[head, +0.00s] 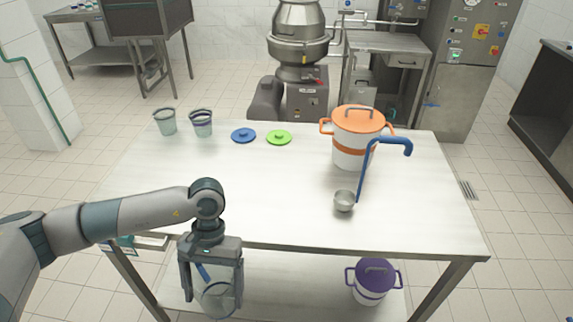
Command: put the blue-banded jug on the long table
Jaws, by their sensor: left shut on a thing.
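My left gripper (211,268) points down in front of the table's near edge, at the lower left. It is shut on a clear jug (217,299), held below the height of the tabletop. A blue strip shows on the held jug between the fingers; the fingers cover part of it, so I cannot tell whether it is a full band. The long white table (270,195) fills the middle of the view. A clear vessel with a dark blue rim (201,124) and one with a greenish rim (165,123) stand at its back left. My right gripper is out of view.
A blue lid (243,135) and a green lid (279,138) lie at the back. An orange-lidded pot (352,147) and a blue-handled ladle (345,201) are on the right. A purple-lidded pot (373,284) stands on the lower shelf. The table's middle is clear.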

